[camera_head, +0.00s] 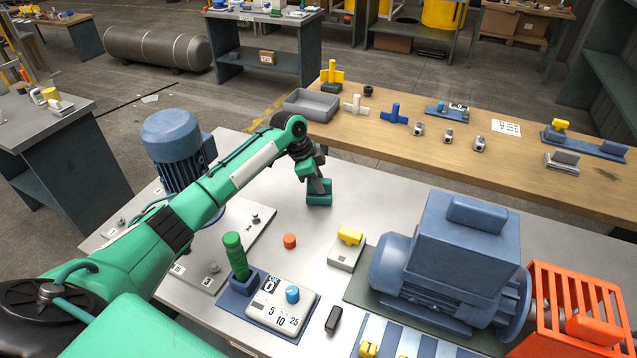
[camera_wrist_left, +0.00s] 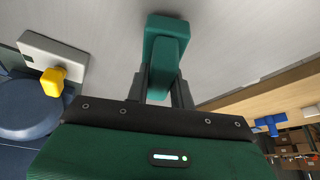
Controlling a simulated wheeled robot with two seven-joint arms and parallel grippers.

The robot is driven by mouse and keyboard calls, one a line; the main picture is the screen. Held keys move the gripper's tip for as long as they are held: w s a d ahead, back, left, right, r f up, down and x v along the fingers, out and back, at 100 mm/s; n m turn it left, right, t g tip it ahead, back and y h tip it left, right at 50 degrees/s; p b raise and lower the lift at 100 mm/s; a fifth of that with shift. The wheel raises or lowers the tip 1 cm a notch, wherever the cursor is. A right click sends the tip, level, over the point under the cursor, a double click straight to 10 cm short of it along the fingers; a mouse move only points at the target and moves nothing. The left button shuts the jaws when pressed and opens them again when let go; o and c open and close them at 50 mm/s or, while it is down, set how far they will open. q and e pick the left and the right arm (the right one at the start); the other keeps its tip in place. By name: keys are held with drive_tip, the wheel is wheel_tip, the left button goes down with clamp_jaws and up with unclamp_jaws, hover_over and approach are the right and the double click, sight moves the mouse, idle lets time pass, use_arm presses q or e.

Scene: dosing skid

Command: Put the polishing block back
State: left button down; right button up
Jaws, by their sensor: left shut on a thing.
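The polishing block appears to be the green block (camera_head: 318,198) near the far edge of the grey metal table, with a narrower grip on top. My left gripper (camera_head: 318,181) reaches down from above and is shut on that grip. In the left wrist view the green block (camera_wrist_left: 166,48) sits between the fingers of my left gripper (camera_wrist_left: 163,92), its wider base beyond them over the grey tabletop. I cannot tell whether the base touches the table. My right gripper is not in view.
A blue motor (camera_head: 172,145) stands left, and a larger blue motor (camera_head: 445,255) right. A wooden bench (camera_head: 440,140) with parts stands behind.

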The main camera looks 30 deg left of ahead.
use_arm(q)
drive_tip(key=shift+f, duration=0.55)
drive_tip(key=shift+f, duration=0.15)
drive_tip(key=c, duration=1.2)
unclamp_jaws()
drive_tip(key=shift+a+r, duration=0.15)
drive_tip(key=shift+r, duration=0.2)
drive_tip(key=b+v, duration=0.1)
drive_tip(key=v, duration=1)
drive_tip(key=shift+r+b, duration=0.3)
drive_tip(key=shift+b, duration=0.1)
